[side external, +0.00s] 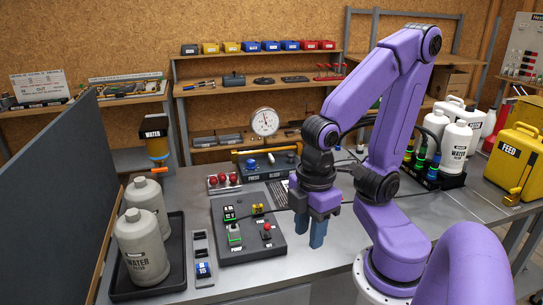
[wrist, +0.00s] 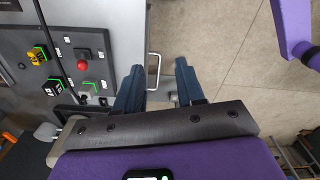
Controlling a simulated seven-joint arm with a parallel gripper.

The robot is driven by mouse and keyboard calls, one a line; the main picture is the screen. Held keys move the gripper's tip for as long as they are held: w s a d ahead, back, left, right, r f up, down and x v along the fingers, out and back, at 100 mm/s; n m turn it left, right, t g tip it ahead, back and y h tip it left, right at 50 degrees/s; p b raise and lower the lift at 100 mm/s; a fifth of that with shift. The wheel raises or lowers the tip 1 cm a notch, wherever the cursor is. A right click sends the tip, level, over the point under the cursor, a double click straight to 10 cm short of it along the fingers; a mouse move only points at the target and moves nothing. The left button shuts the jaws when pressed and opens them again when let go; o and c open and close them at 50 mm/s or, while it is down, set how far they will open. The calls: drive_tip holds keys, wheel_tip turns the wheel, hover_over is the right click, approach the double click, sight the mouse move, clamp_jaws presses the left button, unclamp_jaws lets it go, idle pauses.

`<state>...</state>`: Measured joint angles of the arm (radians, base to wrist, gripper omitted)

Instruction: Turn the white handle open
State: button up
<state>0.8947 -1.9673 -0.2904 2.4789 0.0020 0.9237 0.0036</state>
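My gripper (side external: 317,243) hangs fingers down over the front part of the bench, right of the black control panel (side external: 250,228). In the wrist view, its two blue fingers (wrist: 159,66) are apart, with nothing held between them. A pale U-shaped handle (wrist: 154,72) shows between the fingers at the bench's edge, lower down and apart from them. A pale rounded paddle (wrist: 46,132) shows at the lower left of the wrist view, partly hidden by my gripper body. I cannot tell which of these the task calls the white handle.
The panel carries a red button (wrist: 83,65), a yellow switch (wrist: 37,55) and other controls. Water bottles stand in a black tray (side external: 176,278) at left. A yellow feed can (side external: 517,160) stands at right. Open floor (wrist: 225,50) lies beyond the bench edge.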

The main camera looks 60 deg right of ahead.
drive_tip(key=w+r+m, duration=0.4)
drive_tip(key=w+m, duration=0.2)
drive_tip(key=w, duration=0.8)
drive_tip(key=w+d+r+m, duration=0.3)
drive_tip(key=w+d+m, duration=0.2)
drive_tip(key=w+d, duration=0.45)
drive_tip(key=m, duration=1)
hover_over(271, 156)
wheel_tip(271, 156, down, 16)
drive_tip(key=shift+s+a+r, duration=0.1)
clamp_jaws()
